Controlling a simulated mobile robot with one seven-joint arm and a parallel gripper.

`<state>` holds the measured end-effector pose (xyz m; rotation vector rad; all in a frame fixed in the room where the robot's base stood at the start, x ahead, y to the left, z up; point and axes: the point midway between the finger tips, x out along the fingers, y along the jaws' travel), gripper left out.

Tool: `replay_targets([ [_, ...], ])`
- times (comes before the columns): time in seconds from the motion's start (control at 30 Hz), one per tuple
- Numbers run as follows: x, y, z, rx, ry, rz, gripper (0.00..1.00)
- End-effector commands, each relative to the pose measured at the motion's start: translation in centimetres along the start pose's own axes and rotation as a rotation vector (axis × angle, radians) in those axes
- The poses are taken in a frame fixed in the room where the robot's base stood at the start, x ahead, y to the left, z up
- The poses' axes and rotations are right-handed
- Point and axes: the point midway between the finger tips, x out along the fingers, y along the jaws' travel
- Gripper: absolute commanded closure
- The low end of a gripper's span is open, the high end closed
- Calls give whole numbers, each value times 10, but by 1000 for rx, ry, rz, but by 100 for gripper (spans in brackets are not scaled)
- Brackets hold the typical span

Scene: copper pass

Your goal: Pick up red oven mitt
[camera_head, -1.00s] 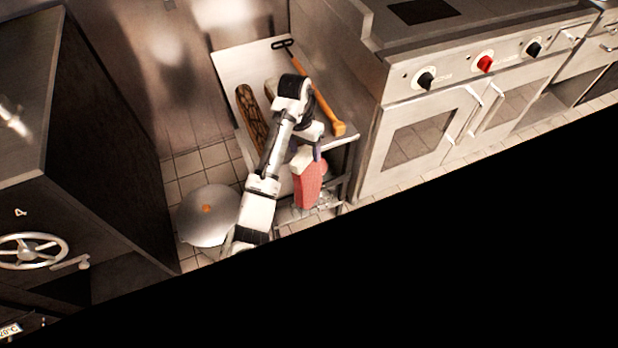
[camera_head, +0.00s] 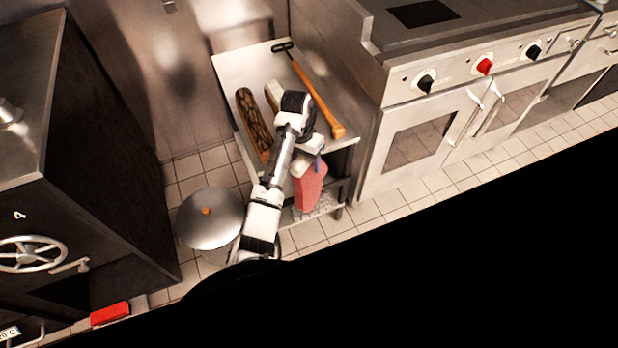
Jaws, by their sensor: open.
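The red oven mitt (camera_head: 309,188) hangs at the front edge of the steel table (camera_head: 232,68), its lower part in front of the lower shelf. My arm and gripper (camera_head: 308,162) are over the table's front edge, at the top of the mitt. The fingertips are small and partly hidden by my own wrist. The gripper is open. The upper end of the mitt is hidden behind the gripper, and I cannot tell whether the fingers touch it.
On the table lie a dark log-like object (camera_head: 252,122), a pale block (camera_head: 272,92) partly behind my arm, and a wooden-handled tool (camera_head: 318,98). A lidded pot (camera_head: 210,217) stands left, an oven range (camera_head: 420,140) right. A red item (camera_head: 110,313) lies lower left.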

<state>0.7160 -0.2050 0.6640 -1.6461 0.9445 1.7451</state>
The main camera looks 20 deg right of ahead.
Motion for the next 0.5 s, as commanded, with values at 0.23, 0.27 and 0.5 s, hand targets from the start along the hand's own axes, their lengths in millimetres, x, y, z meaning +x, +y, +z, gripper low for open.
replay_targets([
  [0.23, 0, 0, 0, 0, 0, 0, 42],
  [0.27, 0, 0, 0, 0, 0, 0, 46],
  [0.5, 0, 0, 0, 0, 0, 0, 77],
])
